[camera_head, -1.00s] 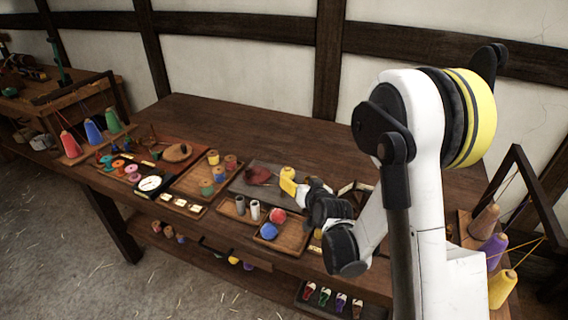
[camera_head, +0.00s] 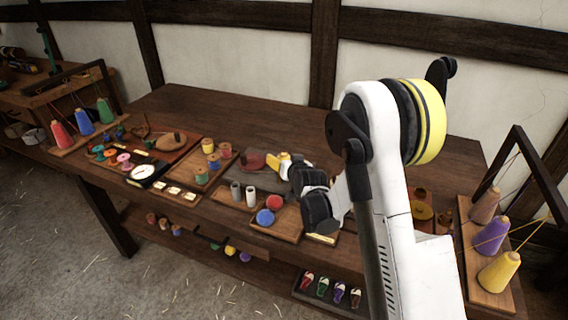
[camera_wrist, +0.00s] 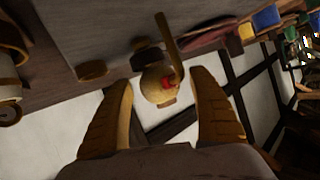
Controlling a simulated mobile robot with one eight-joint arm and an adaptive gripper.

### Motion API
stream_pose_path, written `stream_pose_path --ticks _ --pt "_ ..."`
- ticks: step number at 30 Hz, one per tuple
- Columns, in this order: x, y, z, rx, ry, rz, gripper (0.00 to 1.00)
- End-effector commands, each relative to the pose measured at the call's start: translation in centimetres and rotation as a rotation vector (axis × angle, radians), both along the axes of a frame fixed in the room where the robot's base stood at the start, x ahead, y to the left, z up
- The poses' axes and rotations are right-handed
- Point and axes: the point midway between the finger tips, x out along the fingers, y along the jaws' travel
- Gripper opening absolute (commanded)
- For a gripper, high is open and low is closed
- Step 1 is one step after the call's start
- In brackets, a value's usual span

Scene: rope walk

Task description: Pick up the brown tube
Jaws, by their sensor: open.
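I cannot single out a brown tube with certainty. Two short upright tubes, a grey one (camera_head: 235,190) and a paler one (camera_head: 250,196), stand in a small wooden tray in the head view. A reddish-brown spool-like piece (camera_head: 225,150) stands in the tray behind them. My gripper (camera_head: 272,162) is over the middle of the bench, behind and right of the two tubes, with yellow fingers. In the wrist view the fingers of my gripper (camera_wrist: 165,100) are spread apart. A round tan object with a red spot (camera_wrist: 157,84) shows beyond them; contact is not visible.
A tray with a red ball (camera_head: 274,202) and a blue ball (camera_head: 265,217) lies in front of my gripper. Yarn cones on a wooden rack (camera_head: 480,285) stand at the right, more cones (camera_head: 83,122) at the left. The bench's back strip (camera_head: 230,110) is clear.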

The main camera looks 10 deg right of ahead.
Motion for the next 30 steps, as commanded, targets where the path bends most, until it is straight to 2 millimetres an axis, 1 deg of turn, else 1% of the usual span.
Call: stream_pose_path --ticks 2,3,5,6,8,10,19,22,26,30 --pt "0.0 0.0 0.1 0.000 0.000 0.000 0.70" --pt "0.0 0.0 0.1 0.000 0.000 0.000 0.68" --pt "0.0 0.0 0.1 0.000 0.000 0.000 0.50" --pt "0.0 0.0 0.1 0.000 0.000 0.000 0.38" --pt "0.0 0.0 0.1 0.000 0.000 0.000 0.19" --pt "0.0 0.0 0.1 0.000 0.000 0.000 0.17" --pt "0.0 0.0 0.1 0.000 0.000 0.000 0.17" --pt "0.0 0.0 0.5 0.000 0.000 0.000 0.17" --pt "0.0 0.0 1.7 0.000 0.000 0.000 0.17" --pt "0.0 0.0 4.2 0.000 0.000 0.000 0.17"
